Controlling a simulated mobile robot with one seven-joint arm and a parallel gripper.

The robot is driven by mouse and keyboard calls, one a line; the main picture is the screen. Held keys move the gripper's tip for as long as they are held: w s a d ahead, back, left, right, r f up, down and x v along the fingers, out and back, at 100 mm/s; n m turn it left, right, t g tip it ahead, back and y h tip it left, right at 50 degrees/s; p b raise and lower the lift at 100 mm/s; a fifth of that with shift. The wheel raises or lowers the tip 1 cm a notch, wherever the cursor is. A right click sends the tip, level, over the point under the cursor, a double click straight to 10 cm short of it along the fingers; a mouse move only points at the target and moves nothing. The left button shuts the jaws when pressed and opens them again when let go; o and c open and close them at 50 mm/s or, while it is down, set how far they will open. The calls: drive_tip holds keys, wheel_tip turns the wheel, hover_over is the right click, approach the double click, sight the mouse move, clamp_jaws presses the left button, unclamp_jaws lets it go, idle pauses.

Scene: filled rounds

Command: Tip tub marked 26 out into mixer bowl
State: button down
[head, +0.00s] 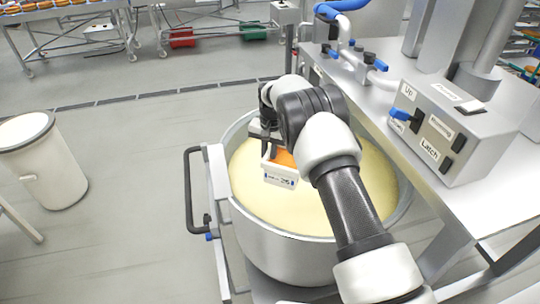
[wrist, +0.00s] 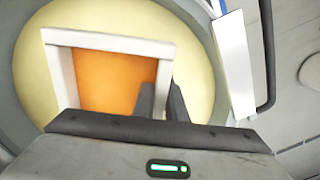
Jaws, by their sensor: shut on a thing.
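The tub marked 26 (head: 280,180) is white with orange contents and hangs over the mixer bowl in the head view. Its label faces the camera. My gripper (head: 265,136) is shut on the tub's rim. In the wrist view the orange contents (wrist: 115,82) fill the inside of the tub, and the dark fingers (wrist: 160,102) grip its near right edge. The mixer bowl (head: 285,250) is a large metal bowl filled with pale yellow stuff. The tub looks roughly level; its exact tilt is hard to tell.
A metal frame with a dark handle (head: 190,190) stands left of the bowl. A machine bench with a control box (head: 440,130) marked Up and Latch is at the right. A white bin (head: 45,165) stands at the far left. Grey floor lies open between.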

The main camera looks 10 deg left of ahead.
drive_tip(key=shift+f+y+b, duration=0.15)
drive_tip(key=shift+y+b, duration=0.4)
drive_tip(key=shift+y, duration=0.15)
drive_tip(key=shift+w+a+f+t+y+b, duration=0.15)
drive_tip(key=shift+t+y+b, duration=0.25)
drive_tip(key=shift+y+b, duration=0.7)
drive_tip(key=shift+b, duration=0.7)
drive_tip(key=y+b, duration=0.2)
drive_tip(key=b, duration=0.1)
drive_tip(key=shift+d+t, duration=0.2)
drive_tip(key=shift+t, duration=0.1)
drive_tip(key=y+b, duration=0.1)
drive_tip(key=b, duration=0.2)
drive_tip(key=shift+d, duration=0.15)
drive_tip(key=y+b, duration=0.1)
drive_tip(key=b, duration=0.1)
drive_tip(key=d+r+y+b, duration=0.1)
drive_tip(key=b, duration=0.1)
drive_tip(key=shift+s+r+t+y+b, duration=0.2)
drive_tip(key=shift+s+t+y+b, duration=0.05)
drive_tip(key=shift+t+y+b, duration=0.05)
drive_tip(key=shift+d+r+y+b, duration=0.2)
drive_tip(key=shift+d+y+b, duration=0.25)
drive_tip(key=shift+b, duration=0.8)
drive_tip(key=shift+s+d+y+b, duration=0.1)
drive_tip(key=shift+y+b, duration=0.15)
drive_tip(key=shift+b, duration=0.3)
